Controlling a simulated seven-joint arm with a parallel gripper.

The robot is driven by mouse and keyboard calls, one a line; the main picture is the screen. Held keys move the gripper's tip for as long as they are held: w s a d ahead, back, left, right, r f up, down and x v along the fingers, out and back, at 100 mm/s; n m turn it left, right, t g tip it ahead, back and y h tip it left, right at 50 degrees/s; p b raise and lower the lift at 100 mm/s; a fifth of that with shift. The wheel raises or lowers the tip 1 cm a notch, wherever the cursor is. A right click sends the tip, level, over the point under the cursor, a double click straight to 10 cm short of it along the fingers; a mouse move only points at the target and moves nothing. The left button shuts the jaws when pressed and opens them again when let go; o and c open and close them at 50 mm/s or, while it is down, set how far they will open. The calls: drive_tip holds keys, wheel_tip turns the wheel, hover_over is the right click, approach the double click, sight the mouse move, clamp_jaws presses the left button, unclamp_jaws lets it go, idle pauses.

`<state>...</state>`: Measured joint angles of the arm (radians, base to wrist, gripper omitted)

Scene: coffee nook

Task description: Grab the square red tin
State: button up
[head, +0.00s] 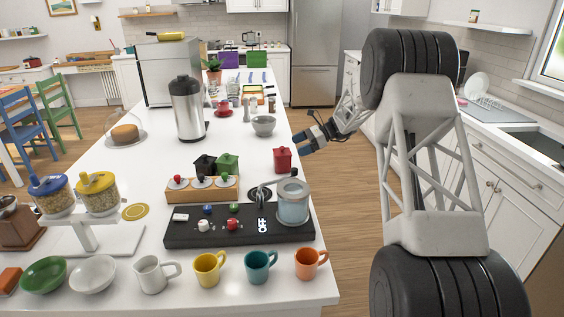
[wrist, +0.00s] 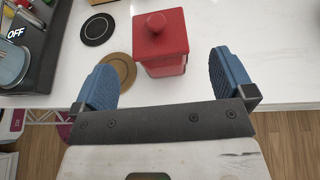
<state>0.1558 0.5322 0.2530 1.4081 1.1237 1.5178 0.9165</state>
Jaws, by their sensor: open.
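The square red tin (head: 282,160) stands upright on the white counter near its right edge in the head view. My gripper (wrist: 160,80) is open and empty, with blue finger pads apart. In the head view my gripper (head: 308,140) is at the counter's right edge, just right of the tin, with a small gap.
A brown round coaster (wrist: 117,72) lies left of the tin, partly beside the left finger. A dark round coaster (wrist: 97,29) is farther back. A black machine base (head: 240,226) with a glass pot (head: 293,203) stands nearer the front. A grey bowl (head: 264,125) is behind.

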sight(285, 151)
drive_tip(key=shift+x, duration=1.3)
drive_tip(key=shift+x, duration=2.65)
drive_tip(key=shift+s+f, duration=0.1)
drive_tip(key=c, duration=1.1)
